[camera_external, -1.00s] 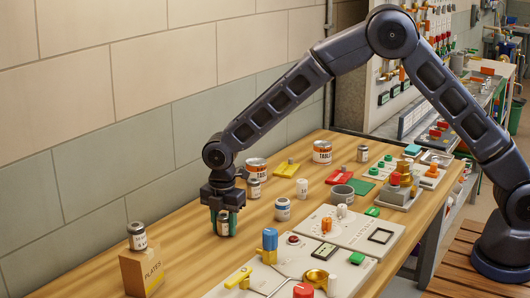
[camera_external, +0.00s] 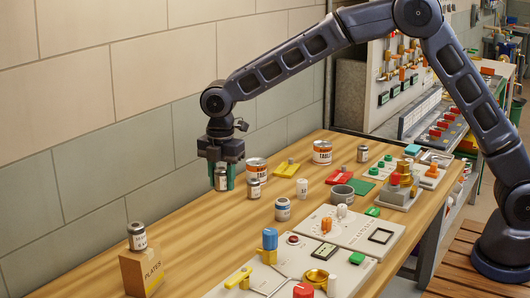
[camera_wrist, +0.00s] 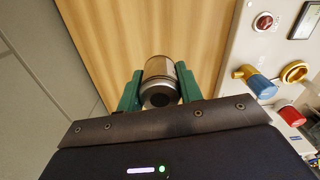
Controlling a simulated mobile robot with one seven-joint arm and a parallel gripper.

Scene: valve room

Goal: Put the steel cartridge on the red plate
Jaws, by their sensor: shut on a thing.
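My gripper (camera_external: 222,178) has green fingers shut on a steel cartridge (camera_external: 222,183), a small metallic can with a pale label, and holds it above the left part of the table. In the wrist view the cartridge (camera_wrist: 161,84) sits between the two green fingers (camera_wrist: 160,90), with its dark-centred round end towards the camera. The red plate (camera_external: 336,178) lies flat on the table to the right of my gripper, with a small upright red part at its back edge. No can stands on it.
Similar small cans stand near the gripper (camera_external: 254,189), on the PLATES box (camera_external: 140,272) and farther back (camera_external: 363,154). Between gripper and red plate are a larger can (camera_external: 257,170), yellow plate (camera_external: 283,171) and white cylinder (camera_external: 302,188). A green plate (camera_external: 362,187) lies beside the red one.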

